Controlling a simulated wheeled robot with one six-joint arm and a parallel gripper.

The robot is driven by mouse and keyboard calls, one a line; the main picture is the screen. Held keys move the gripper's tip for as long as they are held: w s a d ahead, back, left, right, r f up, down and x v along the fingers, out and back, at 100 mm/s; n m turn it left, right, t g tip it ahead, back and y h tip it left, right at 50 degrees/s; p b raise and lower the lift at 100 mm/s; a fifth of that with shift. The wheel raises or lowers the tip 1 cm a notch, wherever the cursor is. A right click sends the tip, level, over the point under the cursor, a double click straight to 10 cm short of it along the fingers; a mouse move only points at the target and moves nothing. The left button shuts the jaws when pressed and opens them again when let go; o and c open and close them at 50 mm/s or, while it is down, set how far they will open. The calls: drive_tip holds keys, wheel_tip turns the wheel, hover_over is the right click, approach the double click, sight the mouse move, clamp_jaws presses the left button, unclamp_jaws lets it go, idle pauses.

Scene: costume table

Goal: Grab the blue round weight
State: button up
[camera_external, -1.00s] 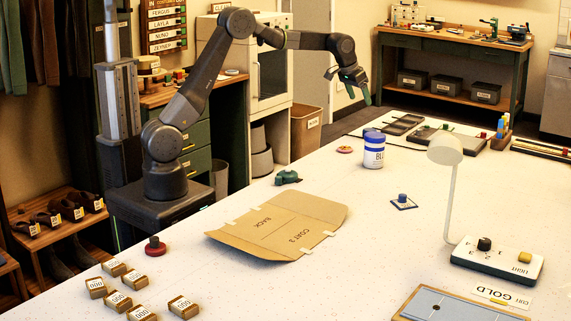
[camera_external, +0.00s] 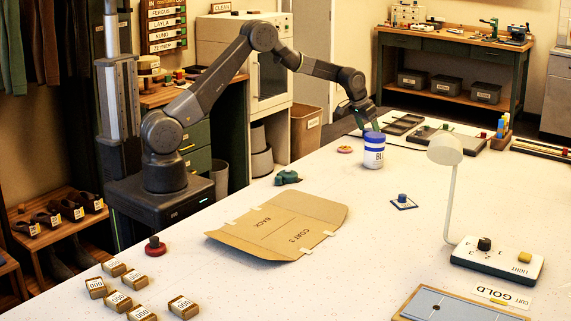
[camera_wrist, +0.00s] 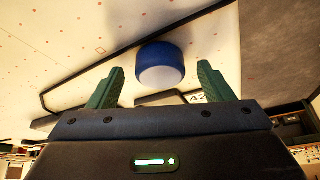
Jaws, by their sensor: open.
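A small blue round knob-topped piece (camera_external: 403,198) stands on a square card on the white table, right of the cardboard. A white jar with a blue lid and a label starting "BL" (camera_external: 374,155) stands farther back. My gripper (camera_external: 368,124) is low at the table's far side, just behind the jar's lid, which partly hides its fingertips. In the wrist view, my open green fingers (camera_wrist: 160,92) are apart, with a blue round thing with a pale face (camera_wrist: 160,65) ahead between them. I cannot tell whether that is the jar or a separate blue weight behind it.
A flat cardboard piece (camera_external: 280,226) lies mid-table. A lamp on a switch base (camera_external: 497,262) stands at the right. A red knob piece (camera_external: 155,247) and several small labelled blocks (camera_external: 115,267) lie front left. Dark trays (camera_external: 403,123) lie beyond the jar.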

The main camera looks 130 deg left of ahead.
drive_tip(key=shift+a+f, duration=0.1)
drive_tip(key=shift+f, duration=0.1)
drive_tip(key=c, duration=1.2)
drive_tip(key=shift+c, duration=0.5)
drive_tip(key=shift+r, duration=0.1)
